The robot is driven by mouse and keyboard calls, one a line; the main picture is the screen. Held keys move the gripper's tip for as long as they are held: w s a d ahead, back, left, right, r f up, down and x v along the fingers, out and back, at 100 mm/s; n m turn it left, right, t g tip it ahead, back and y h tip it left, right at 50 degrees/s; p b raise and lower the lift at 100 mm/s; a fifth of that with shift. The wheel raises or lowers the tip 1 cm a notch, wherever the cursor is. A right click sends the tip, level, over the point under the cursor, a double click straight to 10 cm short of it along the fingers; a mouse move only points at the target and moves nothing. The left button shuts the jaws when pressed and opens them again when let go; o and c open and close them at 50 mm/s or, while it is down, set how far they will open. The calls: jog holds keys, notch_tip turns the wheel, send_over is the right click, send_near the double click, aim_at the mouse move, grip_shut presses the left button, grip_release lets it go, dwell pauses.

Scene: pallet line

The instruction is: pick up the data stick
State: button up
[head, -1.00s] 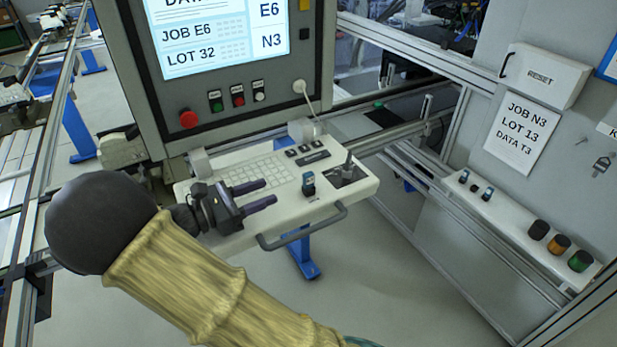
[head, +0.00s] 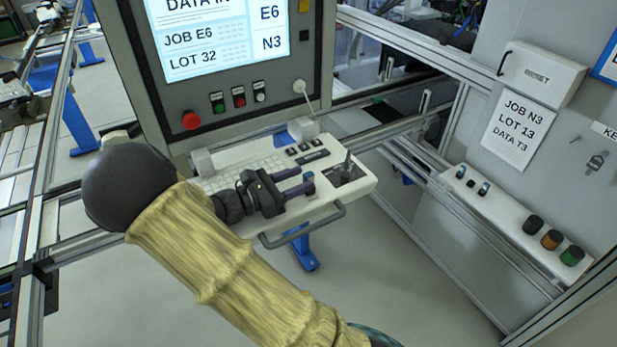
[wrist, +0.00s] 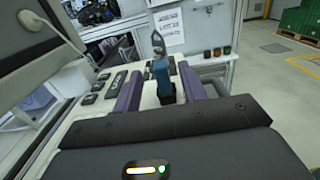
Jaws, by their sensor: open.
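The data stick (head: 309,178) is a small blue piece standing upright on the white console panel (head: 330,200), left of the joystick. In the wrist view the data stick (wrist: 162,78) shows between my two purple fingers, near their tips, with a gap on each side. My gripper (head: 304,181) is open and low over the panel, its fingers pointing right towards the joystick. In the head view the fingers partly cover the stick. I cannot tell whether its foot sits in a slot.
A joystick (head: 347,166) stands just beyond the stick. A handle rail (head: 305,227) runs along the panel's front. The screen cabinet (head: 160,90) rises behind. A side shelf (head: 505,210) at the right carries two small blue-topped pieces and several knobs.

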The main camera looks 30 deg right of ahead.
aim_at(304, 178)
jog(key=d, duration=0.1)
jog(key=d+p, duration=0.1)
jog(key=shift+d+r, duration=0.2)
jog(key=shift+d, duration=0.15)
jog(key=shift+d+f, duration=0.15)
jog(key=shift+d, duration=0.25)
